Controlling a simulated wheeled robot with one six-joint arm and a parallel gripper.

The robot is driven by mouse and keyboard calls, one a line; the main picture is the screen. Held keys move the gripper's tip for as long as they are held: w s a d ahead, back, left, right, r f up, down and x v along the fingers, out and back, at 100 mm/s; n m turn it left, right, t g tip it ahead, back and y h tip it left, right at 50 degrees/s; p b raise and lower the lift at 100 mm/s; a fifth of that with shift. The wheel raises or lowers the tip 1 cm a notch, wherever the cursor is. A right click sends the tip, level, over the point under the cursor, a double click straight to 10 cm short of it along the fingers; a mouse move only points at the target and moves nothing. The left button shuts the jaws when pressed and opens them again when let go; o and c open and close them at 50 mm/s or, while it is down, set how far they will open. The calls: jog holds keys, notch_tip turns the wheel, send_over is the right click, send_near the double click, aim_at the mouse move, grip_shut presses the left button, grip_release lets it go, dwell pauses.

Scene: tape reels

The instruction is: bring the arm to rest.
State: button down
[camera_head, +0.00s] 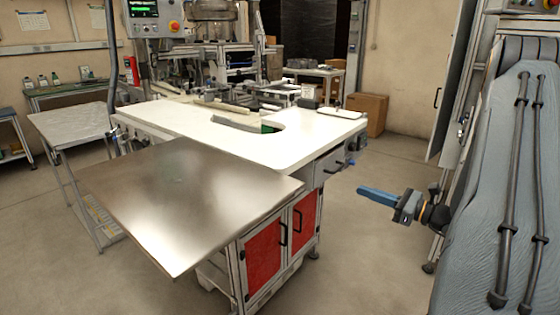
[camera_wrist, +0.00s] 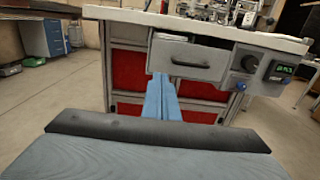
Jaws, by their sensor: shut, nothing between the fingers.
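My gripper (camera_head: 377,196) shows in the head view to the right of the workbench, its blue fingers pointing left toward the bench. It is apart from the bench and holds nothing. In the wrist view the blue fingers (camera_wrist: 163,100) lie together, shut, in front of the bench's drawer and red doors. My arm is partly hidden behind the large grey part at the right of the head view.
A workbench with a white top (camera_head: 300,140), a metal sheet surface (camera_head: 185,195) and red doors (camera_head: 263,262) stands left of my gripper. A drawer (camera_wrist: 190,60) faces it. A cardboard box (camera_head: 371,113) stands behind. Open floor (camera_head: 375,265) lies below the gripper.

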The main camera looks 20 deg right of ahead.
jog(key=s+a+n+g+p, duration=0.1)
jog(key=s+a+n+g, duration=0.25)
jog(key=a, duration=0.45)
jog(key=s+a+n+g, duration=0.3)
jog(key=a+n+g, duration=0.2)
jog(key=a, duration=0.4)
jog(key=s+a+n+g+p, duration=0.1)
jog(key=s+a+n+g, duration=0.35)
jog(key=a, duration=0.35)
jog(key=s+a+r+n+g+h+p, duration=0.1)
jog(key=s+a+n+h, duration=0.1)
jog(key=s+n+h, duration=0.3)
jog(key=s+a+r+n+g+h+p, duration=0.1)
jog(key=s+n+h, duration=0.4)
jog(key=n, duration=0.6)
jog(key=shift+s+a+r, duration=0.35)
jog(key=shift+s+r, duration=0.4)
